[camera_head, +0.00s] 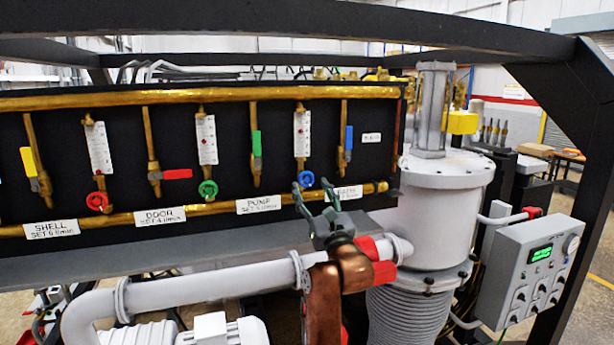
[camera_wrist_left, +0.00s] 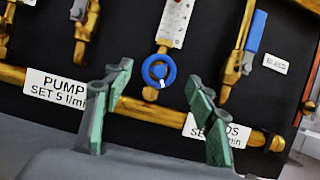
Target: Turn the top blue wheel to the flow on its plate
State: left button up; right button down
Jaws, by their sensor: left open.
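The blue wheel (camera_head: 305,179) is a small round handwheel under a white flow gauge (camera_head: 301,134) with a scale, on the black panel. It also shows in the left wrist view (camera_wrist_left: 158,71), with a pale mark low on its rim. The plate below right of it (camera_head: 344,193) is partly covered by a finger in the wrist view, and its set value is unreadable. My left gripper (camera_head: 313,186) is open and empty, its green-padded fingers (camera_wrist_left: 158,80) pointing at the panel on either side below the wheel, apparently not touching it. My right gripper is out of view.
Red (camera_head: 97,201) and green (camera_head: 208,189) wheels sit further left, with lever valves between the gauges. A blue lever (camera_head: 349,138) hangs right of the blue wheel. A brass pipe (camera_head: 150,217) runs below. A grey vessel (camera_head: 438,205) and control box (camera_head: 533,262) stand right.

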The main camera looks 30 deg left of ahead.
aim_at(307, 181)
pick_arm(q)
jog(key=p+x, duration=0.1)
jog(key=x, duration=0.3)
jog(key=shift+s+r, duration=0.1)
jog(key=shift+s, duration=0.05)
jog(key=shift+w+a+p, duration=0.3)
jog(key=shift+p, duration=0.05)
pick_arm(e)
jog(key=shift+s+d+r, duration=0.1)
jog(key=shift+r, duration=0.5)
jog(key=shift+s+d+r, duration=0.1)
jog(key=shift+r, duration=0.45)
